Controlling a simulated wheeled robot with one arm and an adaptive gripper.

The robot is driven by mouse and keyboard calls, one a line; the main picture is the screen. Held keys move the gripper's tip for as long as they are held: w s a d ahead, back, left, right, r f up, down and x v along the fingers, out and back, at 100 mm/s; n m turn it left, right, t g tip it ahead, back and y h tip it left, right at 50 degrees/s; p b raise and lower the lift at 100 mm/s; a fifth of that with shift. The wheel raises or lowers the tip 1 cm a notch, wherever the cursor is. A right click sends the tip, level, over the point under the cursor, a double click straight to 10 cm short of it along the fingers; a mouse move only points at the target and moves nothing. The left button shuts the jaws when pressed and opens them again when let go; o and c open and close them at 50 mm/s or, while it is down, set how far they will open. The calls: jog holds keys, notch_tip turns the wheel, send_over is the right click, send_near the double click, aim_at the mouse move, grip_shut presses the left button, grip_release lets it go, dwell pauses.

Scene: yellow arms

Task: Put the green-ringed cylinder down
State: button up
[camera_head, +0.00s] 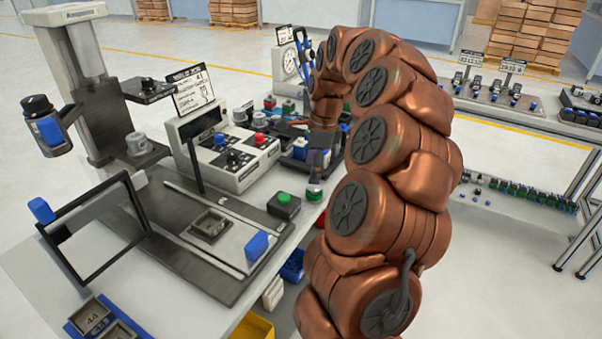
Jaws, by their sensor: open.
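My copper-coloured arm (365,140) arches over the right side of the workbench. My gripper (318,168) points down near the bench's right edge, its fingers small and dark in this view. It is open. A small grey cylinder with a green ring (314,192) is directly below the fingertips, close to or between them. I cannot tell whether it touches the fingers, and its underside and support are not clear.
A black box with a green button (284,205) sits just left of the cylinder. A control panel (228,150) with red and black knobs stands behind it. A hinged frame (95,235) and blue-handled fixture (257,246) occupy the left bench. Blue and yellow bins (252,329) are below the edge.

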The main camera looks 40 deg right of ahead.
aim_at(315, 187)
jog(key=shift+w+d+m, duration=0.3)
jog(key=shift+d, duration=0.1)
jog(key=shift+w+f, duration=0.15)
jog(key=shift+f, duration=0.05)
jog(key=shift+s+d+f+p, duration=0.15)
jog(key=shift+f+p, duration=0.15)
jog(key=shift+f, duration=0.75)
jog(key=shift+s+a+f+p, duration=0.15)
jog(key=shift+f+p, duration=0.15)
jog(key=shift+f, duration=0.75)
jog(key=shift+s+d+f+p, duration=0.15)
jog(key=shift+f+p, duration=0.15)
jog(key=shift+f, duration=0.75)
jog(key=shift+w+f, duration=0.1)
jog(key=shift+f, duration=0.45)
jog(key=shift+c, duration=0.3)
jog(key=c, duration=1.4)
jog(key=shift+r, duration=0.1)
